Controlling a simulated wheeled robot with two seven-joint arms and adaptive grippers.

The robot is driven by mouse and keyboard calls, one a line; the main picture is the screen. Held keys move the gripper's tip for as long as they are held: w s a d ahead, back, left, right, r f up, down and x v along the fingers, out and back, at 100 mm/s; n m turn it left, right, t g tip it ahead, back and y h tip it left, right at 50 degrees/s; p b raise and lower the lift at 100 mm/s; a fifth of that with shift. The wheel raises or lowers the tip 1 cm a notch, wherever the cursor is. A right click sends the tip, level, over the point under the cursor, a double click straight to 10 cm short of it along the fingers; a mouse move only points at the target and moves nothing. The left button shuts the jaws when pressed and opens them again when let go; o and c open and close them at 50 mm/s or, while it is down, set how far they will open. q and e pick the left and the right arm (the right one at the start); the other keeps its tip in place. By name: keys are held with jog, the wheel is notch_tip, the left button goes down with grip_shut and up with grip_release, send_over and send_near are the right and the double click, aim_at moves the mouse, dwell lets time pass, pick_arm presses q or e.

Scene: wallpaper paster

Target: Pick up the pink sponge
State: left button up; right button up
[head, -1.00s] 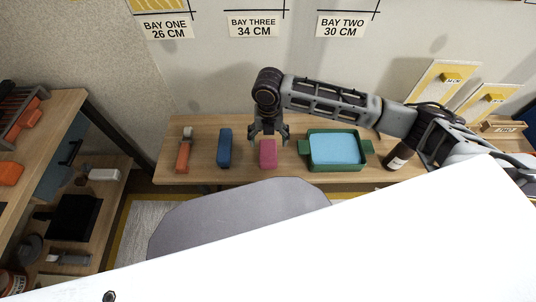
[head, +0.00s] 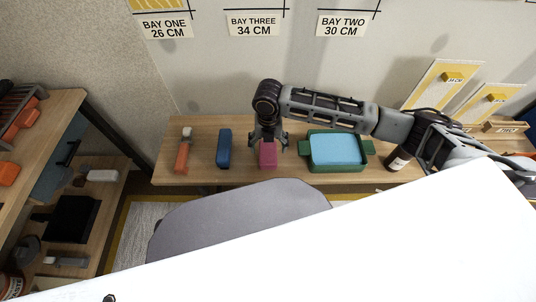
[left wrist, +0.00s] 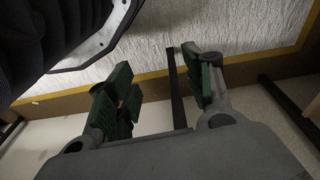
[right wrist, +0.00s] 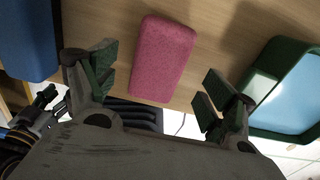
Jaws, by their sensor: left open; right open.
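The pink sponge (head: 268,157) lies on the wooden bench between a blue block and a green tray. It also shows in the right wrist view (right wrist: 162,58), a flat rounded block with a speckled surface. My right gripper (head: 268,143) is open above the sponge's far end in the head view, its fingers to either side. In the right wrist view my right gripper (right wrist: 152,92) has the sponge ahead of and between its fingers, with no contact seen. My left gripper (left wrist: 165,92) is open and empty in the left wrist view, over the floor. The head view does not show it.
The blue block (head: 224,148) and an orange-handled tool (head: 183,151) lie left of the sponge. A white panel (head: 300,250) fills the foreground.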

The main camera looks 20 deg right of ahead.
aim_at(268, 151)
notch_tip(268, 151, down, 4)
jog(key=shift+s+a+r+b, duration=0.1)
jog(key=shift+r+b, duration=0.05)
jog(key=shift+b, duration=0.5)
pick_arm(q)
jog(key=shift+w+d+r+t, duration=0.15)
jog(key=shift+w+d+r, duration=0.05)
jog(key=shift+r, duration=0.6)
jog(key=shift+w+d+r+t, duration=0.15)
jog(key=shift+r, duration=0.6)
pick_arm(e)
jog(key=shift+f, duration=0.4)
pick_arm(q)
jog(key=shift+s+f, duration=0.1)
jog(key=shift+f, duration=0.1)
pick_arm(e)
jog(key=shift+c, duration=0.4)
jog(key=c, duration=0.9)
jog(key=shift+c, duration=0.2)
